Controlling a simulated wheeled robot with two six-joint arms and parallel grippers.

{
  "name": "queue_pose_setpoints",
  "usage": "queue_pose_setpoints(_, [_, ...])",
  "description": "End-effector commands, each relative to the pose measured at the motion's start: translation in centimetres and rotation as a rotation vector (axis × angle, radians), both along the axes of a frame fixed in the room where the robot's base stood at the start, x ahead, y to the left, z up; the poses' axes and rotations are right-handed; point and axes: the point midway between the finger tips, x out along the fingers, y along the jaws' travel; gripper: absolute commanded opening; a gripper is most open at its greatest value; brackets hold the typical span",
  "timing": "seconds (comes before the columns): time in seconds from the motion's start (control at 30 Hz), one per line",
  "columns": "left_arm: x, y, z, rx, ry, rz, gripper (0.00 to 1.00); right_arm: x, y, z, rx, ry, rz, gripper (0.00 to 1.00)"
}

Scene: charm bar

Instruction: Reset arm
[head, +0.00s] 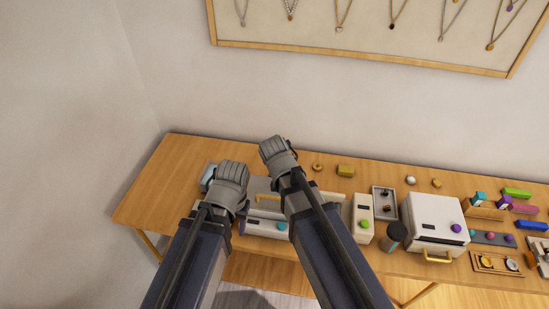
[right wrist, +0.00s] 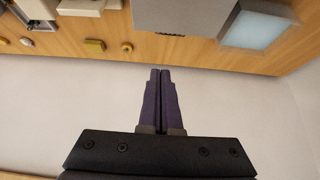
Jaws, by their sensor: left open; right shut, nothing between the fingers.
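Both my arms reach up the middle of the head view over the left part of the wooden table (head: 160,185). My left gripper (head: 232,172) is above the silver machine with the light blue part. It is open, though its fingertips are mostly hidden behind the wrist. My right gripper (head: 274,147) is a little further back and to the right, near the table's back edge. In the right wrist view its two dark fingers (right wrist: 161,72) are shut together with nothing between them, clear of the objects.
A silver machine (head: 265,228) stands partly hidden under my arms. To the right are a yellow block (head: 346,171), a ring (head: 317,167), a grey tray (head: 384,214), a white press (head: 436,208) and several small coloured pieces. The table's left end is bare. A necklace board (head: 360,50) hangs on the wall.

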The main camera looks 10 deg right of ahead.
Motion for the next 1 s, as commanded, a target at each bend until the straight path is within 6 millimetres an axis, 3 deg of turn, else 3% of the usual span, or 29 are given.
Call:
queue_pose_setpoints(0.63, [0.0,0.0,-0.5,0.000,0.000,0.000,0.50,-0.9,-0.4,-0.5,-0.003,0.007,0.005,0.00])
queue_pose_setpoints(0.77, [0.0,0.0,-3.1,0.000,0.000,-0.002,0.50,-3.5,0.4,-4.1,-0.029,0.102,0.073,0.00])
queue_pose_setpoints(0.9, [0.0,0.0,-7.1,0.000,-0.001,-0.006,0.50,-8.9,1.9,-9.6,-0.074,0.301,0.237,0.00])
queue_pose_setpoints(1.0, [0.0,0.0,-9.3,0.001,-0.001,-0.009,0.50,-12.6,2.8,-12.5,-0.093,0.437,0.362,0.00])
